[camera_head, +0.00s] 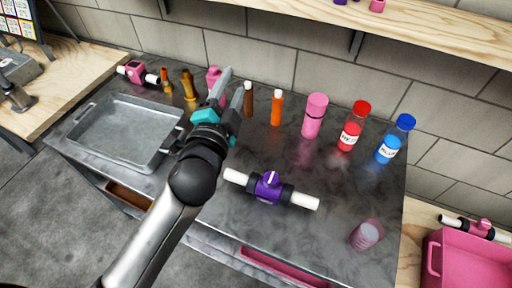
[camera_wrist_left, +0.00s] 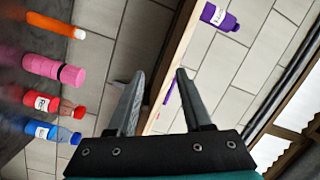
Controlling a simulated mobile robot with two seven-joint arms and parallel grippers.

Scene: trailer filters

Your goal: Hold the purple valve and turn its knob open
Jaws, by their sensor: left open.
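The purple valve (camera_head: 269,187) lies on the dark metal table, with a white pipe end on each side and a light knob (camera_head: 271,178) on top. My left gripper (camera_head: 238,84) is open and empty, raised above the table behind and left of the valve. In the left wrist view its two fingers (camera_wrist_left: 158,85) are apart with the wall and shelf beyond them. The purple valve does not show in that view. My right gripper is in neither view.
A grey tray (camera_head: 118,132) is on the left of the table (camera_head: 330,235). Several bottles stand along the back, including orange (camera_head: 277,108), pink (camera_head: 314,116), red (camera_head: 354,126) and blue (camera_head: 395,139). Table around the valve is clear.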

